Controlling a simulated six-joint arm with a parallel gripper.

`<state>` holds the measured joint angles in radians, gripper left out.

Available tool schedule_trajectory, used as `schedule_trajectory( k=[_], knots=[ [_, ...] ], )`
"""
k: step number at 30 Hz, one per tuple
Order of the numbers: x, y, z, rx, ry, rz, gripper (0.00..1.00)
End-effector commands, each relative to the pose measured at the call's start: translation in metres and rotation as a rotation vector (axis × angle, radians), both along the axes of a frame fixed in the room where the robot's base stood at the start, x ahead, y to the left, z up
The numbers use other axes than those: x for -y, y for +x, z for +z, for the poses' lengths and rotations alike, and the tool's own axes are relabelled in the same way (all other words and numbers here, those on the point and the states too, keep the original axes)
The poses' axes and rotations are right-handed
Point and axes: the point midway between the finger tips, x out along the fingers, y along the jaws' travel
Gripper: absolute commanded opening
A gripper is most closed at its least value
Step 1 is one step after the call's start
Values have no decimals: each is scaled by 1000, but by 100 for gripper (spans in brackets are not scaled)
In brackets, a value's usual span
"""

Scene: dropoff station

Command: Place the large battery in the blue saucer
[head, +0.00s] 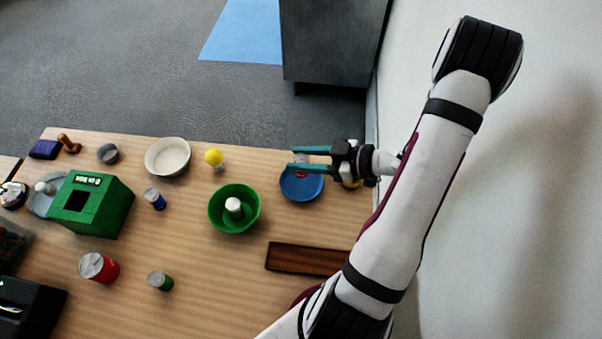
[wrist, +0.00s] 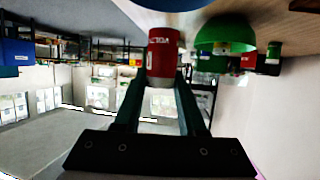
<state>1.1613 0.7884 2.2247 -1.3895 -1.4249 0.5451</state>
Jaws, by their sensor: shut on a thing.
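My gripper (head: 308,159) is shut on the large battery (wrist: 163,55), a red cylinder with a silvery band and white lettering. In the head view the fingers mostly hide it, with a little red and a pale end showing. The wrist view looks inverted and shows both fingers (wrist: 160,95) on the battery. The blue saucer (head: 305,193) lies on the table just below my gripper. Its edge also shows at the top of the wrist view (wrist: 175,4). The battery is over the saucer's far part; I cannot tell whether it touches it.
A green bowl (head: 219,221) holding a white cylinder stands left of the saucer. A yellow ball-shaped thing (head: 213,157) and a white bowl (head: 150,170) are farther left. A dark wooden plank (head: 305,259) lies nearer. A green box (head: 110,215) and a red can (head: 107,268) stand left.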

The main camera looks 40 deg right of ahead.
Motion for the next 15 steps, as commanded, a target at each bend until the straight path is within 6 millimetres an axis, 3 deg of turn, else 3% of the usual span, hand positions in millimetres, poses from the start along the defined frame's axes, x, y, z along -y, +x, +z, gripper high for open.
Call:
schedule_trajectory(
  k=[7,15],
  knots=[
    [-1,0,-49,-1,1,1,0],
    [-1,0,-54,1,-1,2,0]
  ],
)
